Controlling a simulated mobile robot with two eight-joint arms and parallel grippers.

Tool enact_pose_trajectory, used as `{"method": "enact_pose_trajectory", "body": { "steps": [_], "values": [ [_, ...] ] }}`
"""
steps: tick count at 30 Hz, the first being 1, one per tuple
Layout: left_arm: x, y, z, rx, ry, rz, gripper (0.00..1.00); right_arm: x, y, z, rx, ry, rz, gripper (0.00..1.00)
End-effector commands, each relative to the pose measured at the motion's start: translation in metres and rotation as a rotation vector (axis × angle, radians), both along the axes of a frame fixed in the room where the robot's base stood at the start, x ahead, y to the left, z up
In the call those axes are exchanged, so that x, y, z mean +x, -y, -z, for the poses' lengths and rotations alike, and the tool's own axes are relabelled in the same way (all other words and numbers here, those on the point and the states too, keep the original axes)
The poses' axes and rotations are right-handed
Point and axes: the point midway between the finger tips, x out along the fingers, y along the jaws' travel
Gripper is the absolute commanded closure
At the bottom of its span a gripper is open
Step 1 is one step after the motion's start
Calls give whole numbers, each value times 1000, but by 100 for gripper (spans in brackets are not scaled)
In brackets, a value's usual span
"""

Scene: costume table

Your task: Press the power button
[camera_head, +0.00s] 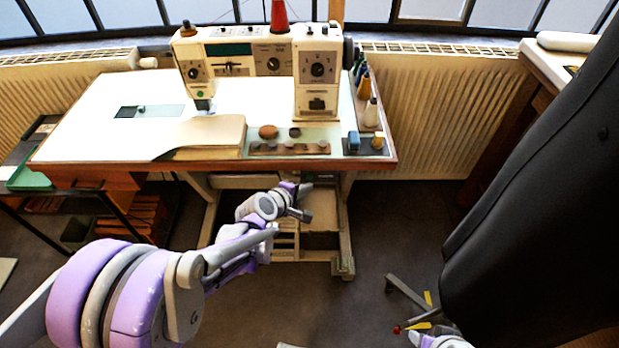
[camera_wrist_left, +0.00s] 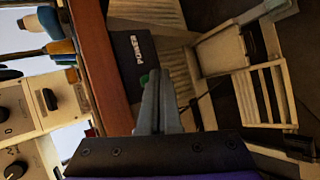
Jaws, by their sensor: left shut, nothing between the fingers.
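A dark plate with the word POWER (camera_wrist_left: 128,52) is fixed under the wooden table edge in the left wrist view. A small green button (camera_wrist_left: 144,78) sits on it, partly hidden behind the fingertips. My left gripper (camera_wrist_left: 158,78) is shut and empty. Its tips overlap the button's edge in the picture; I cannot tell whether they touch it. In the head view, my left gripper (camera_head: 304,189) is below the front edge of the table. The plate and button cannot be made out there.
The white sewing table (camera_head: 90,126) carries a sewing machine (camera_head: 318,70), cloth (camera_head: 205,135) and thread spools (camera_head: 364,85). A pale table leg (camera_head: 345,215) stands near my left gripper. A black form (camera_head: 550,190) fills the right.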

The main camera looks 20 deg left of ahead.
Motion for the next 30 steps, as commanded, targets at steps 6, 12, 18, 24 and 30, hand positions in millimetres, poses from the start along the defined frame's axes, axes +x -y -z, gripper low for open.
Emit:
{"method": "enact_pose_trajectory", "body": {
  "steps": [6,12,18,24,30],
  "values": [
    [0,0,0,0,0,0,100,0,0,0,0,0,0,50],
    [1,0,0,0,0,0,100,0,0,0,0,0,0,50],
    [7,-2,0,0,0,0,100,0,0,0,0,0,0,50],
    [9,-3,0,0,0,0,100,0,0,0,0,0,0,50],
    [9,-3,0,0,0,0,100,0,0,0,0,0,0,50]
  ]
}}
